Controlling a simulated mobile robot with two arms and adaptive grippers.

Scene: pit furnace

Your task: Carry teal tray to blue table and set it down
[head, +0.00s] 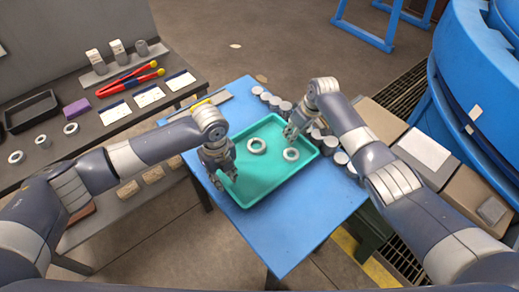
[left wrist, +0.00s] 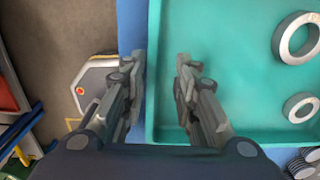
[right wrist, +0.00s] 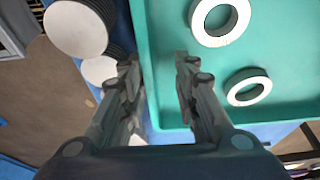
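The teal tray (head: 268,183) appears to rest on the blue table (head: 290,232), with two pale rings (head: 257,146) (head: 291,154) lying in it. My left gripper (head: 225,180) is at the tray's left side. In the left wrist view its open fingers (left wrist: 160,65) stand on either side of the tray's rim (left wrist: 152,45). My right gripper (head: 291,134) is at the tray's far right side. In the right wrist view its open fingers (right wrist: 157,65) also straddle the rim (right wrist: 140,35). Whether the fingertips touch the tray cannot be told.
Several grey cylinders (head: 341,158) line the blue table's right edge. A dark workbench (head: 95,122) at left holds red pliers (head: 125,80), a black tray (head: 31,110), a purple block (head: 76,108) and cards. Boxes (head: 422,150) and a large blue round structure (head: 470,80) stand at right.

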